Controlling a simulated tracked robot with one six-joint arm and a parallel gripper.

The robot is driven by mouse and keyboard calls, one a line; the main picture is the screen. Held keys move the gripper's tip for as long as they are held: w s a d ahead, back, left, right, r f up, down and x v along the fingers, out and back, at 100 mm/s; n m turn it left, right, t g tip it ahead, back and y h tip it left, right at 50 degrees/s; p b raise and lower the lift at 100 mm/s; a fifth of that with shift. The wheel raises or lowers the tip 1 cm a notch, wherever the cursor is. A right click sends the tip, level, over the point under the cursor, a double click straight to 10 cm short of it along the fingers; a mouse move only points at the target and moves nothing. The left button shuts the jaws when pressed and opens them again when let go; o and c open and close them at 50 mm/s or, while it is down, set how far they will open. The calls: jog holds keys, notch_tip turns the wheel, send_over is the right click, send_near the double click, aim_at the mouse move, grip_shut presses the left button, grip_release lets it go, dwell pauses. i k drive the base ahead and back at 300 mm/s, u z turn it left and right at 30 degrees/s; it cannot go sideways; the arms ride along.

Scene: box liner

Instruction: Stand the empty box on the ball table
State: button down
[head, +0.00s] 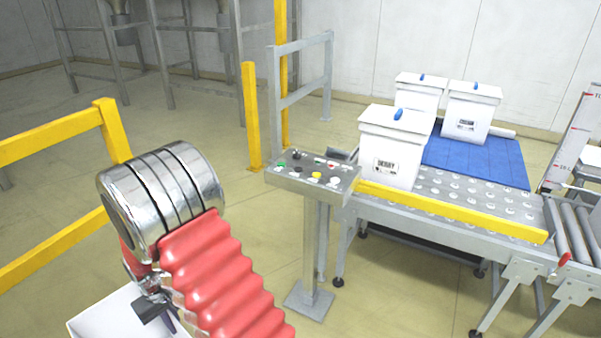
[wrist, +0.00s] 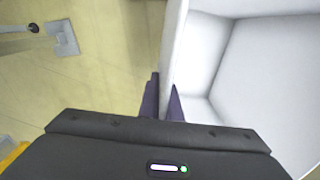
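The empty box (head: 112,314) is white and open-topped, partly in view at the bottom left of the head view, below my arm. In the wrist view its near wall and empty inside (wrist: 262,70) fill the right side. My gripper (wrist: 163,95) has one dark finger on each side of the box wall and looks shut on it. In the head view my gripper (head: 160,308) is partly hidden by my arm. The ball table (head: 465,195) is at the right, grey with rows of balls, apart from the held box.
A lidded white box (head: 392,150) stands on the ball table's left part. Two more lidded boxes (head: 470,112) stand behind, by a blue surface (head: 490,160). A yellow bar (head: 450,212) edges the table's front. A control panel (head: 315,175) on a post stands between my arm and the table.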

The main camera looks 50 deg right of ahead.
aim_at(483, 202)
jog(key=u, duration=0.2)
jog(key=i, duration=0.35)
jog(key=z, duration=3.4)
